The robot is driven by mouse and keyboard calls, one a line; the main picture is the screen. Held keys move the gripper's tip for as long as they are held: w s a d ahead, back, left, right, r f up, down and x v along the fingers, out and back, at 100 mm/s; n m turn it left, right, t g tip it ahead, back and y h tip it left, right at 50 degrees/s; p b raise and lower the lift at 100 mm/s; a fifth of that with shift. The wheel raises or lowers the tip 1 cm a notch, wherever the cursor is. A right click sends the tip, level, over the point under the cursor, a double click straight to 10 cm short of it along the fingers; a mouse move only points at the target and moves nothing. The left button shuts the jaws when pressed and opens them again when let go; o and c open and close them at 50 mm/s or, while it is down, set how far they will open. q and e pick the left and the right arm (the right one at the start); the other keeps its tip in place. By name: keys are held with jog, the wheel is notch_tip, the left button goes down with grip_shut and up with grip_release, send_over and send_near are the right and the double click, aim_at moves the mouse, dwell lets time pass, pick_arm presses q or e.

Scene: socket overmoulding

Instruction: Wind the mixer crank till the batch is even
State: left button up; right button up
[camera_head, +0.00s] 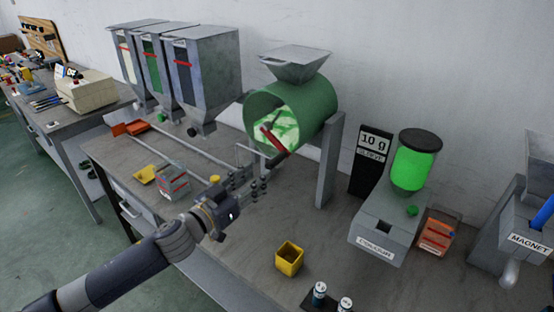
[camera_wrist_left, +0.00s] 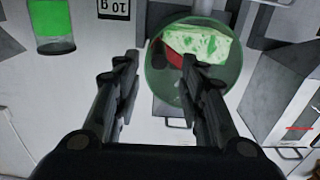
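The mixer is a green drum (camera_head: 318,108) lying on its side on a grey stand, with patchy white and green material (camera_head: 302,118) showing through its round front. The crank has a red arm (camera_head: 272,141) across the drum front. In the left wrist view the drum (camera_wrist_left: 226,80) faces me, and the red crank arm (camera_wrist_left: 176,62) shows partly between my fingertips, partly hidden by the right-hand finger. My left gripper (camera_head: 256,174) is in front of and below the drum; in its wrist view the fingers (camera_wrist_left: 160,64) are apart with nothing held. My right gripper is not in view.
Several grey hoppers (camera_head: 205,75) stand left of the mixer. Right of it are a black 10 g display (camera_head: 372,160), a colorant unit (camera_head: 378,235) with a green jar (camera_head: 415,162), and a magnet unit (camera_head: 515,225). A yellow cup (camera_head: 289,262) stands on the bench front.

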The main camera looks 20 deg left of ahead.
aim_at(276, 161)
pick_arm(q)
jog(key=p+x, duration=0.2)
jog(key=x, duration=0.6)
jog(key=shift+w+d, duration=0.1)
jog(key=shift+w, duration=0.05)
jog(key=shift+w+d, duration=0.25)
jog(key=shift+w, duration=0.3)
jog(key=shift+c, duration=0.3)
grip_shut()
